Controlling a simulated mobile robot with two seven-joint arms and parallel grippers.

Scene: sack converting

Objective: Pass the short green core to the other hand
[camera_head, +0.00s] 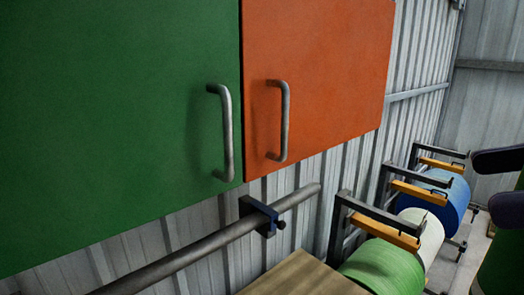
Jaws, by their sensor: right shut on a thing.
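My right gripper (502,185) shows only in part at the right edge of the head view, as two dark rounded fingers, one above the other. It is shut on a dark green thing, which I take to be the short green core (505,263). The core shows between and below the fingers and is cut off by the picture's right edge, so its full shape and length are hidden. My left gripper is not in view.
Green (120,110) and orange (335,65) cabinet doors with handles fill the upper left. A wooden top (305,276) lies bottom centre.

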